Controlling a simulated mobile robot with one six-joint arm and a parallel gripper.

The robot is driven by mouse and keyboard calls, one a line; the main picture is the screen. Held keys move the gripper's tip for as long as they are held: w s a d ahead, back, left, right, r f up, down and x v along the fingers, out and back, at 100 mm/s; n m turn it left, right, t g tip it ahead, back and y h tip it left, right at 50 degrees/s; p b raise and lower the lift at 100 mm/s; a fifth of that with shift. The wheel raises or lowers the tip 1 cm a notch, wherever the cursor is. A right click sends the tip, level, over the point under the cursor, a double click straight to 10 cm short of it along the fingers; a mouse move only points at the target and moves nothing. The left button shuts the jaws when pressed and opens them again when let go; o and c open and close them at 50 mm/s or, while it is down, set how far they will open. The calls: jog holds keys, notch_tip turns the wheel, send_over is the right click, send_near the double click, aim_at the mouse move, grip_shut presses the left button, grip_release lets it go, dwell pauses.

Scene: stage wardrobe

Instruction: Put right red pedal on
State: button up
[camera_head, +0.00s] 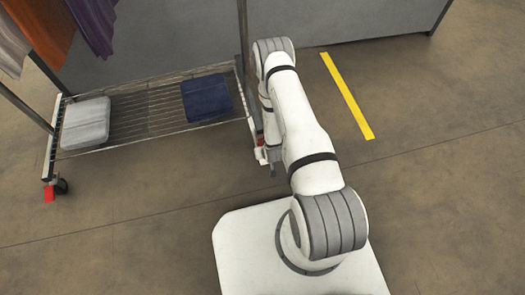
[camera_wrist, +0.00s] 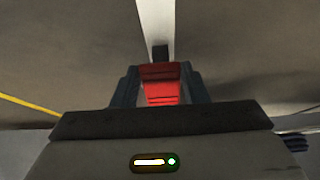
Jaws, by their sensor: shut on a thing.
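The right red pedal (camera_wrist: 161,92) sits between the two dark fingers of my gripper (camera_wrist: 158,84) in the wrist view. The fingers are shut on its sides. A dark piece and a pale rail of the rack lie just beyond it. In the head view my gripper (camera_head: 268,158) is low at the rack's near right corner, and only a sliver of red shows there, mostly hidden by my arm. Whether the pedal is pressed down cannot be told.
The wheeled rack (camera_head: 150,110) has a wire shelf with a grey folded cloth (camera_head: 86,123) and a blue one (camera_head: 206,98). A left red pedal (camera_head: 48,193) is at its left caster. Garments hang above. A yellow floor strip (camera_head: 347,95) lies right; the front floor is clear.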

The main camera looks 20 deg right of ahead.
jog(key=o, duration=1)
jog(key=p+v, duration=0.3)
jog(key=v, duration=0.4)
jog(key=shift+s+r, duration=0.2)
jog(key=shift+r, duration=0.1)
